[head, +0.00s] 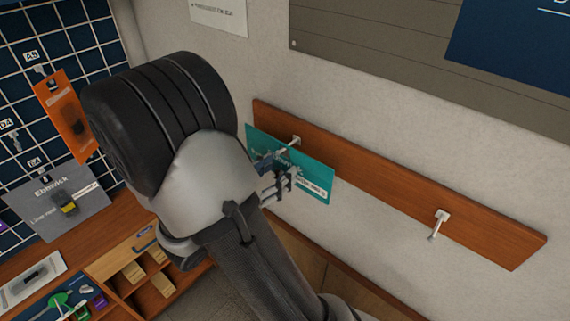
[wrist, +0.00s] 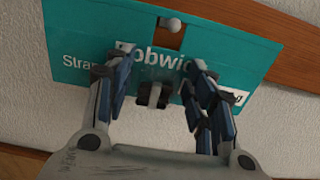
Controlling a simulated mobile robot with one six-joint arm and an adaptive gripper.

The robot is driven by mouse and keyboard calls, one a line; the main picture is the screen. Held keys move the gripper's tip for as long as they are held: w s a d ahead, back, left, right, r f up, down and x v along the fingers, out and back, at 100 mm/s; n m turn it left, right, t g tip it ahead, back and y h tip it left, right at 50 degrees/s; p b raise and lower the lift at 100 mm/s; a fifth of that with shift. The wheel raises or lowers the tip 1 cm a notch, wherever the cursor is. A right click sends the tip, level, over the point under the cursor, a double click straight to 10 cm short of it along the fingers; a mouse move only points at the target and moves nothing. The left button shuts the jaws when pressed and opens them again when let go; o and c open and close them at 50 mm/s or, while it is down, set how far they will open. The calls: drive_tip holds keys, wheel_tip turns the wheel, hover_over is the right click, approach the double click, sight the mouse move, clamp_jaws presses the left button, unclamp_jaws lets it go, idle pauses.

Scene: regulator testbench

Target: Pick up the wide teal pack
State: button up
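The wide teal pack (head: 318,180) hangs from a white peg (head: 295,141) on the wooden wall rail. In the wrist view the pack (wrist: 75,38) fills the upper middle, slightly tilted, with white lettering and a small dark item at its lower centre. The round peg end (wrist: 172,24) shows in the slot at its top. My gripper (head: 273,181) is in front of the pack's lower half. In the wrist view my gripper (wrist: 160,85) has its fingers apart on either side of the dark item. Whether they touch the pack is unclear.
The wooden rail (head: 390,190) runs along the wall, with an empty peg (head: 438,223) to the right. At left, an orange pack (head: 62,105) and a grey pack (head: 50,205) hang on a blue grid board. A wooden bench with compartments (head: 140,275) stands below.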

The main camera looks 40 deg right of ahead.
drive_tip(key=c, duration=0.8)
drive_tip(key=shift+r, duration=0.15)
drive_tip(key=shift+c, duration=0.2)
drive_tip(key=shift+r, duration=0.25)
drive_tip(key=shift+r+p, duration=0.5)
drive_tip(key=s+a+p, duration=0.1)
drive_tip(key=a+p, duration=0.1)
drive_tip(key=a, duration=1.6)
drive_tip(key=shift+s+f, duration=0.15)
drive_tip(key=shift+s, duration=0.05)
